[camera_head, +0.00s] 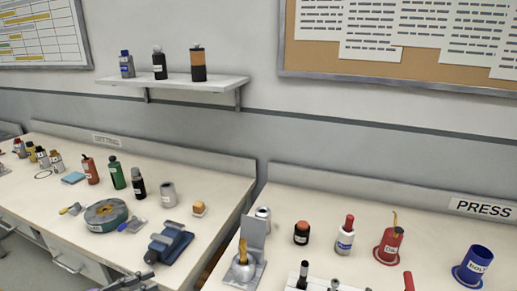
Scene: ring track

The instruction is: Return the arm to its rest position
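A dark jointed part (138,283) pokes in at the bottom edge, below the blue vise. It looks like a piece of my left gripper, cut off by the frame, and I cannot tell its finger opening or whether it holds anything. My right gripper is not in view. No arm link shows clearly over either bench.
The left bench carries a blue vise (168,243), a round green-grey disc (106,214) and several bottles. The right bench, marked PRESS, holds a metal stand (245,269), a red can (389,246) and a blue cup (474,266). A wall shelf (180,84) holds 3 containers.

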